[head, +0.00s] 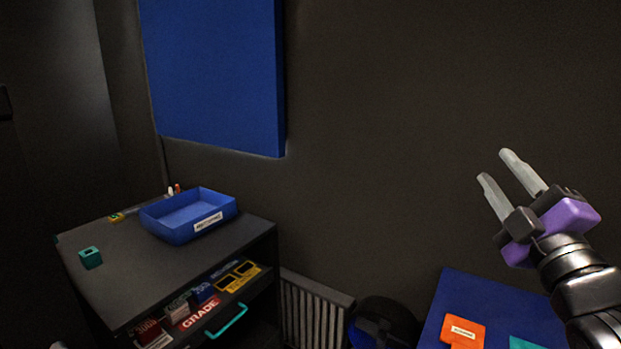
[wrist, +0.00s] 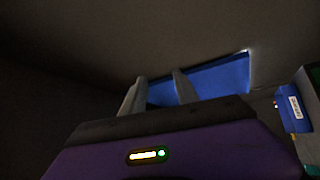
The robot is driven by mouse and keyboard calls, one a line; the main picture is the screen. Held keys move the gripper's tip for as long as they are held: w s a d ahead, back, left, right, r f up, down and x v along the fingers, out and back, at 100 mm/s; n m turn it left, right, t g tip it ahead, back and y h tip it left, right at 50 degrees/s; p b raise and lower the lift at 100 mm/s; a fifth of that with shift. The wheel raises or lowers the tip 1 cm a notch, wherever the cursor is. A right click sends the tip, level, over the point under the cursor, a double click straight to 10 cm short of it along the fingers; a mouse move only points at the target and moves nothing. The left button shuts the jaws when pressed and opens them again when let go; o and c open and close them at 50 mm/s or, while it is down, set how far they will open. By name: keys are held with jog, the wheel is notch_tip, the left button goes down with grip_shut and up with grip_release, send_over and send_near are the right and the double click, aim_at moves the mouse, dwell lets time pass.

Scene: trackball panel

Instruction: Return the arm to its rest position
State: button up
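My gripper (head: 495,172) is at the right of the head view, raised in the air in front of the dark wall. Its two grey fingers point up and to the left, with a clear gap between them and nothing held. The gripper body is purple and black, and my dark arm runs down to the lower right corner. In the wrist view the two fingers (wrist: 159,92) stand apart, with the blue wall panel behind them.
A dark cabinet (head: 120,280) at the left holds a blue tray (head: 170,229) and a teal block (head: 91,257). A blue surface (head: 450,292) with an orange item (head: 463,333) lies below my gripper. A radiator (head: 312,310) stands between. The air around my gripper is clear.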

jog(key=s+a+f+m+g, duration=0.2)
jog(key=s+f+m, duration=0.3)
jog(key=s+f, duration=0.7)
jog(key=s+a+f+m+g, duration=0.3)
jog(key=s+f, duration=0.9)
jog(key=s, duration=0.4)
jog(key=s+a+f+m+g, duration=0.2)
jog(key=s+a+f+m, duration=0.2)
jog(key=s+f+m, duration=0.3)
jog(key=s+f, duration=0.5)
jog(key=s, duration=0.3)
jog(key=shift+a+g, duration=0.3)
jog(key=shift+a, duration=0.1)
